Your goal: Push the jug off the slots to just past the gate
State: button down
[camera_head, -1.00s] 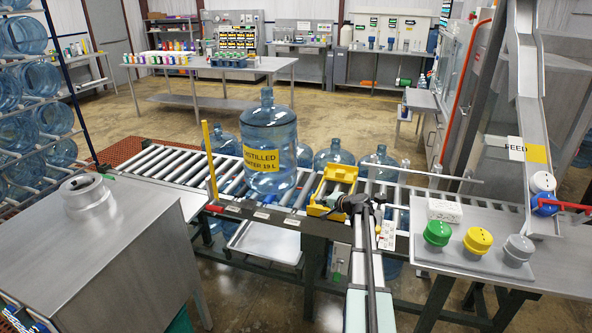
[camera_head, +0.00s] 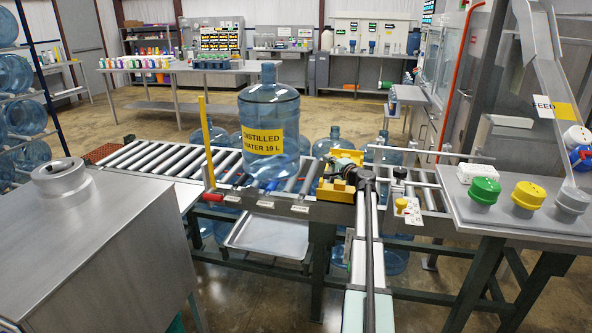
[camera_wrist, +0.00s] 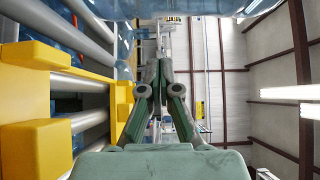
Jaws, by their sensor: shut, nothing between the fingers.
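The jug (camera_head: 268,105), a large clear blue bottle with a yellow "DISTILLED WATER 19 L" label, stands upright on the roller conveyor (camera_head: 150,160). A tall yellow post (camera_head: 206,140), possibly the gate's, stands left of the jug at the conveyor's near side. A yellow frame (camera_head: 335,192) sits on the rollers right of the jug; it also shows in the wrist view (camera_wrist: 20,80). My gripper (camera_head: 342,160) is over or beside this frame, right of the jug and apparently apart from it. Its fingers (camera_wrist: 160,75) are shut and empty. The slots under the jug are mostly hidden.
Bare rollers extend left of the yellow post. A steel cabinet (camera_head: 90,230) is at front left. A steel table with green (camera_head: 484,190), yellow (camera_head: 529,195) and grey knobs is at right. Other jugs (camera_head: 333,142) stand behind the conveyor. A tray (camera_head: 268,235) hangs below.

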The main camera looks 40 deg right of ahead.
jog(key=f, duration=0.1)
jog(key=b, duration=0.1)
jog(key=w+f, duration=0.1)
jog(key=shift+a+f, duration=0.3)
jog(key=shift+f, duration=0.05)
jog(key=w+a+p, duration=0.2)
jog(key=w, duration=1)
jog(key=shift+w, duration=0.35)
